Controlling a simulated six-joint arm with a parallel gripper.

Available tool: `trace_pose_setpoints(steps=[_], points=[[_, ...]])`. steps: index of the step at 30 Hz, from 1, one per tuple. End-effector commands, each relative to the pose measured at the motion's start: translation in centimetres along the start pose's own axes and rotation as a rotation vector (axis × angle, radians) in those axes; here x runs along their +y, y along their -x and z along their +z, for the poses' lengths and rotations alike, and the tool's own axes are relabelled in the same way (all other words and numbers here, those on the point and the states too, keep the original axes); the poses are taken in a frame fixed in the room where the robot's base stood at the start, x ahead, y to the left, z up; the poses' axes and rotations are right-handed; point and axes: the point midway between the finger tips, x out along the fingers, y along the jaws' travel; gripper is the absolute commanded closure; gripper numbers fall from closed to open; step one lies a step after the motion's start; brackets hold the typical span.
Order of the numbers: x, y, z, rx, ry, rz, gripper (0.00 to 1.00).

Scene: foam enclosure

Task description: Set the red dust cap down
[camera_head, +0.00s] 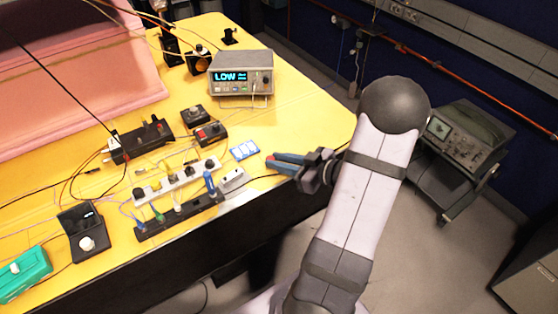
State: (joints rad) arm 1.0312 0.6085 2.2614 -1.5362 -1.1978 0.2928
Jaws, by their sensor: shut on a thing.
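My gripper (276,163) reaches in from the right, over the right front part of the yellow table. Its two bluish fingers point left and are shut on a small red piece (271,158), which looks like the red dust cap. The fingers hide most of the cap. The view is too coarse to tell whether the cap touches the table top or hangs just above it.
A blue-and-white card (243,149) and a small white block (232,179) lie close left of the gripper. A power strip (180,179) and a dark rack with coloured handles (178,216) lie further left. A meter reading LOW (240,76) stands behind. Yellow table (310,118) is bare between meter and gripper.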

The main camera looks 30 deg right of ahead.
Motion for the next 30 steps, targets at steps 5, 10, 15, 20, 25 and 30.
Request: trace_pose_setpoints(steps=[5,10,15,20,25,30], points=[[0.0,-0.2,0.5,0.0,-0.001,0.0,1.0],[0.0,-0.3,1.0,-0.003,-0.002,0.0,1.0],[-0.2,-0.3,1.1,-0.007,-0.004,-0.003,0.62],[-0.4,-0.4,1.3,-0.009,-0.006,-0.008,0.62],[-0.5,-0.4,1.3,-0.009,-0.007,-0.01,0.62],[-0.5,-0.4,1.0,-0.009,-0.007,-0.01,0.62]])
